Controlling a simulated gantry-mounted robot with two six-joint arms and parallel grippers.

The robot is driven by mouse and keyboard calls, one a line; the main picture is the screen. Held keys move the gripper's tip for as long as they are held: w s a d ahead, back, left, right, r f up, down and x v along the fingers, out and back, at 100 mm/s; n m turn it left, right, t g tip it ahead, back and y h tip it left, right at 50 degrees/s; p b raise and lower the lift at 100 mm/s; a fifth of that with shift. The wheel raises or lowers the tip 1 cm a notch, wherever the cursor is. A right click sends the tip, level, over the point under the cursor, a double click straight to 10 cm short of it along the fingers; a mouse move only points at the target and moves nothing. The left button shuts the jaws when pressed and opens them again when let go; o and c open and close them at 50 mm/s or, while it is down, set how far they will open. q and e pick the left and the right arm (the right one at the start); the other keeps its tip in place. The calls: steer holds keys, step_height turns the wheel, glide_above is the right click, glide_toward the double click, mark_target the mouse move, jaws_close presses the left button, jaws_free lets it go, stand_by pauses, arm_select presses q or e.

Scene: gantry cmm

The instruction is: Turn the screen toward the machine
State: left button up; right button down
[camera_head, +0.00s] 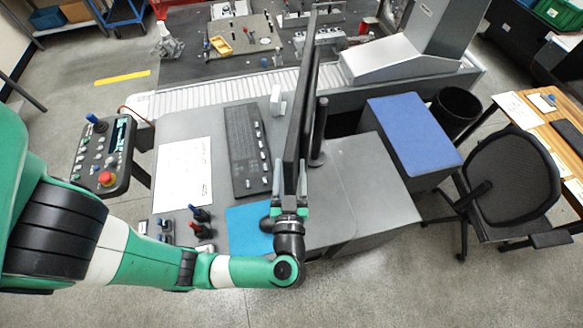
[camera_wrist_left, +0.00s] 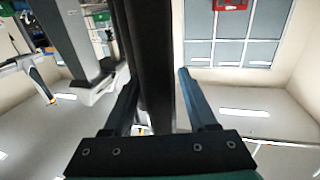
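The screen (camera_head: 298,110) is a thin dark monitor, seen almost edge-on in the head view, standing on the grey desk. Its flat faces point to the left and right. My left gripper (camera_head: 290,180) is at its near edge, with one finger on each side. In the left wrist view the dark screen edge (camera_wrist_left: 154,70) runs between the two fingers of my left gripper (camera_wrist_left: 158,90). The fingers are spread wider than the edge, with a gap visible at the right finger. The machine (camera_head: 235,40) with its dark plate is beyond the desk. My right gripper is not in view.
A keyboard (camera_head: 246,148), a white sheet (camera_head: 183,173) and a blue mat (camera_head: 248,228) lie left of the screen. Joysticks (camera_head: 201,222) stand near the front edge. A control pendant (camera_head: 103,155) is at the left. The desk right of the screen (camera_head: 370,180) is clear. A chair (camera_head: 510,180) stands farther right.

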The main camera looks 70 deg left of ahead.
mark_target(291, 192)
arm_select(q)
steer(key=b+v, duration=0.1)
steer(key=v, duration=1)
steer(key=shift+d, duration=0.4)
